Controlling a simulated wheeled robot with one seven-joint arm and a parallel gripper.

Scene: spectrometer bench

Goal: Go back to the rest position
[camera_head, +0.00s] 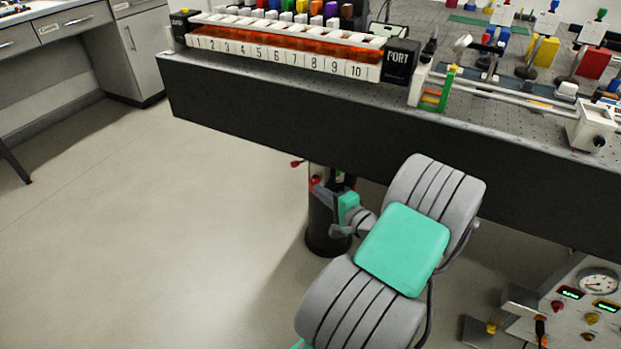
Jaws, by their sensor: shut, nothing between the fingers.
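My gripper (322,193) shows small beyond my grey and green arm, below the bench's front edge and in front of a dark bench leg. It is shut and empty. My arm is folded in the lower middle of the view and hides part of the floor and the bench front. The gripper is apart from the things on the bench top.
The optical bench (300,115) spans the upper right. A gauge panel (585,300) stands lower right. Cabinets (130,45) stand upper left. The floor (130,240) at left is clear.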

